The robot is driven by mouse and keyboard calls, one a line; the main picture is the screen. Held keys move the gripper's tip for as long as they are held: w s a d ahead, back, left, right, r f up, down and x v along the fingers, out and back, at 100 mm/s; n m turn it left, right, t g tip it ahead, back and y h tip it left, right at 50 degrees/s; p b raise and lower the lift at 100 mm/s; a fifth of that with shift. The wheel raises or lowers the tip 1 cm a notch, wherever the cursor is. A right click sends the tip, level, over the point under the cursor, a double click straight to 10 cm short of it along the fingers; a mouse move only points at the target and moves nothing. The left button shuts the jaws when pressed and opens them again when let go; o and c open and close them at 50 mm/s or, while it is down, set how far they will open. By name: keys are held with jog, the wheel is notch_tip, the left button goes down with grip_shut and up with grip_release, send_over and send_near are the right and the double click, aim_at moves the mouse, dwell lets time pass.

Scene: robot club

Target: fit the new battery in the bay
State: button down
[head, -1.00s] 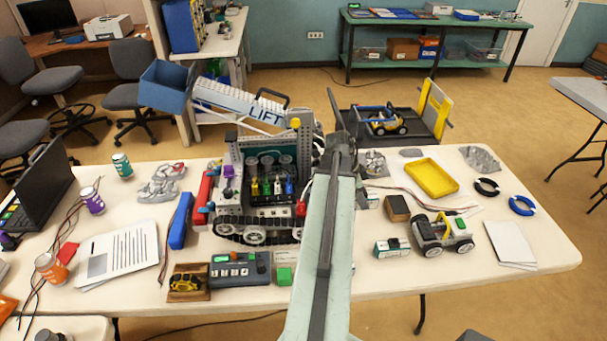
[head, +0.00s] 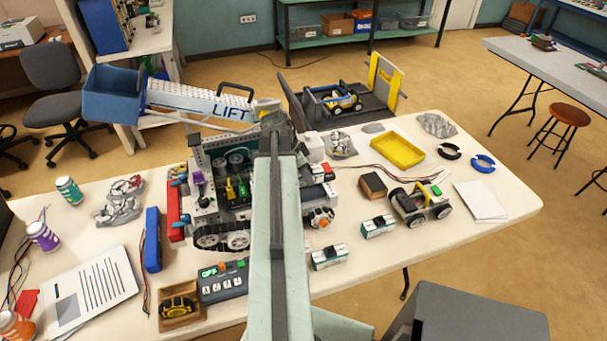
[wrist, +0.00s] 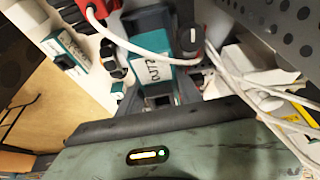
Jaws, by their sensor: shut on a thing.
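In the wrist view a teal block with a pale, dark-lettered face, which looks like a battery (wrist: 150,74), is between the dark jaws of my gripper (wrist: 152,48). My gripper is shut on it. In the head view my own arm hides the gripper and the held block. The tracked lift robot (head: 222,238) stands on the table just left of my arm. Its battery bay cannot be picked out clearly. A white cable with a red plug (wrist: 97,10) crosses close to the block in the wrist view.
Two teal-and-white blocks (head: 329,257) (head: 378,226) lie right of my arm. A small rover (head: 420,205) and yellow tray (head: 397,151) are beyond. A blue pack (head: 153,240) and control box (head: 222,282) lie left. Thin white cables (wrist: 235,75) cross the wrist view's right side.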

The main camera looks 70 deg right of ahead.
aim_at(303, 186)
jog(key=shift+f+b, duration=1.15)
jog(key=shift+f, duration=0.15)
jog(key=shift+s, duration=0.1)
jog(key=shift+f+b, duration=1)
dwell(0.4)
jog(key=shift+s+a+f+b, duration=0.15)
jog(key=shift+a+f+b, duration=0.65)
jog(key=shift+b, duration=0.4)
dwell(0.4)
jog(key=c, duration=0.7)
grip_release()
jog(key=d+r+p, duration=0.1)
jog(key=r+p, duration=0.1)
jog(key=p, duration=0.1)
jog(key=shift+d, duration=0.15)
jog(key=shift+w+d+r+p, duration=0.1)
jog(key=shift+w+r+p, duration=0.05)
jog(key=shift+r+p, duration=1.05)
jog(key=shift+w+r+p, duration=0.1)
jog(key=shift+r+p, duration=1.05)
jog(key=shift+r, duration=0.05)
